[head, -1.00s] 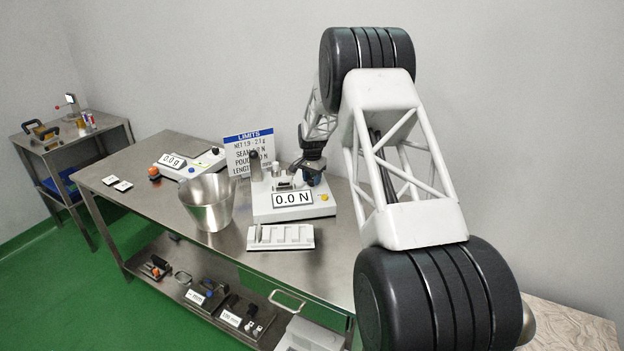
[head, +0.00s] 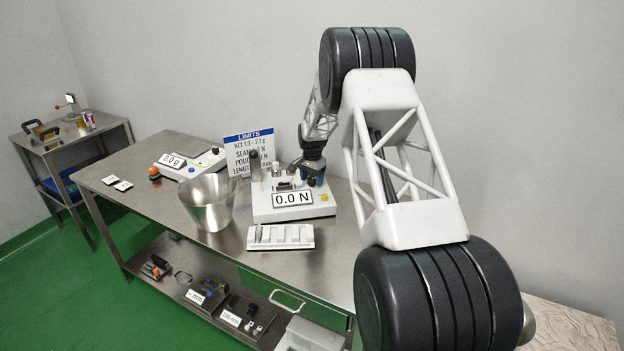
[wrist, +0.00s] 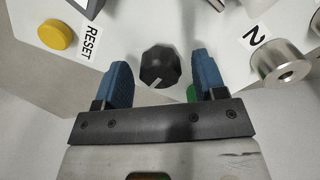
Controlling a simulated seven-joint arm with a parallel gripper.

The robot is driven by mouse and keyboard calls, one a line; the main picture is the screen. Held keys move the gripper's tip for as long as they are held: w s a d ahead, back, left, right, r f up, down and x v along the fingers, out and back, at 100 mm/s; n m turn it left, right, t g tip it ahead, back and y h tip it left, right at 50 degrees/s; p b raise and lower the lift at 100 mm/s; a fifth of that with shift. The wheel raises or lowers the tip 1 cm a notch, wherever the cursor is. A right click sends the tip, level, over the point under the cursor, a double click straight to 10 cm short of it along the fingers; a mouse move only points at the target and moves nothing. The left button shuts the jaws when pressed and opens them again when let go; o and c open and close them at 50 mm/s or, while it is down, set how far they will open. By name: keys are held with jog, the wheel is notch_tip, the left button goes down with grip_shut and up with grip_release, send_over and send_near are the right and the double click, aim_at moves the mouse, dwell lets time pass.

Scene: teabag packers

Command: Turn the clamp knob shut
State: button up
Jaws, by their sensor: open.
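The clamp knob (wrist: 160,67) is a black faceted knob with a pale pointer mark, seen in the wrist view on the white face of the force tester. My gripper (wrist: 161,75) is open, with one blue finger on each side of the knob and a visible gap on both sides. In the head view my gripper (head: 311,176) is at the right part of the tester (head: 262,208), whose display reads 0.0 N. The knob cannot be made out in the head view.
In the wrist view a yellow RESET button (wrist: 58,36) lies to the left and a metal cylinder (wrist: 281,66) by a label "2" to the right. A steel bucket (head: 207,203), a white slotted tray (head: 280,237) and a LIMITS sign (head: 247,150) stand around the tester.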

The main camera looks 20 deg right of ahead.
aim_at(312, 178)
notch_tip(312, 178, up, 7)
jog(key=shift+f, duration=0.1)
jog(key=shift+r, duration=0.5)
dwell(0.4)
